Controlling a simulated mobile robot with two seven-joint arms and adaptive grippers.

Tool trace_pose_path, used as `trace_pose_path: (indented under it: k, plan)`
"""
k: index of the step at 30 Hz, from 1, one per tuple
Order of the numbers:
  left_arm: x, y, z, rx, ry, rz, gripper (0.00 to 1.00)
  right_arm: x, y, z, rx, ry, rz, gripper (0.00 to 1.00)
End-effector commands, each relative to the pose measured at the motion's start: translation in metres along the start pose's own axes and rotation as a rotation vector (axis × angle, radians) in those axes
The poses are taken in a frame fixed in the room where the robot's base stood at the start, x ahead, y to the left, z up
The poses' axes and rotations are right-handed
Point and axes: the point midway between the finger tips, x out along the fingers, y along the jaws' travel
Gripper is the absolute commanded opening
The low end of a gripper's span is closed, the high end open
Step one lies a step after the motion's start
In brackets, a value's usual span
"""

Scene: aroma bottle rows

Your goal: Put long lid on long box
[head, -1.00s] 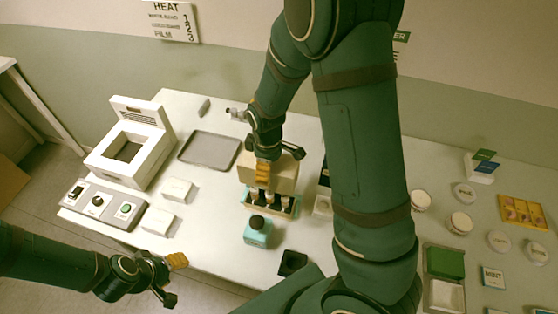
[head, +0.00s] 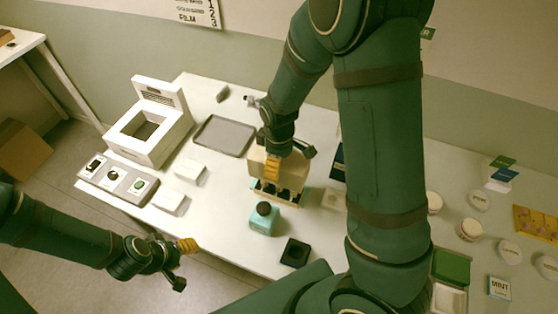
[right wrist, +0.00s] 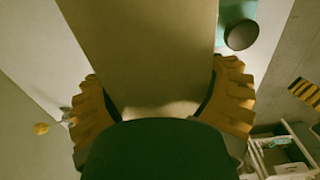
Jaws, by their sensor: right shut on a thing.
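The long lid (head: 318,165), a tan block-like cover, is gripped by my right gripper (head: 274,168) in the head view. It hangs over the back of the long box (head: 262,194), an open pale box with several dark-capped bottles inside. The lid hides the box's rear part; whether they touch cannot be told. In the right wrist view the lid (right wrist: 145,45) fills the space between the yellow fingers of the right gripper (right wrist: 165,105). My left gripper (head: 184,264) is open and empty, off the table's front edge at lower left.
A teal bottle (head: 264,217) with a dark cap stands just in front of the box. A black square holder (head: 295,252) is at the front edge. A grey tray (head: 224,136), white cartons (head: 190,168) and a white machine (head: 148,130) stand to the left. Jars (head: 469,230) stand to the right.

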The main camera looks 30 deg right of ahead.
Motion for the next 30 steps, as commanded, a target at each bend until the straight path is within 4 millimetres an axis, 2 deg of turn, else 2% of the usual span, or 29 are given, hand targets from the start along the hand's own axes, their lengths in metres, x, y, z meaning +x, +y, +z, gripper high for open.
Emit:
trace_pose_path:
  k: [30]
  plan:
    - [0.061,-0.022,0.008,-0.004,0.003,-0.009,0.48,0.074,0.000,0.000,0.000,0.000,0.000,0.41]
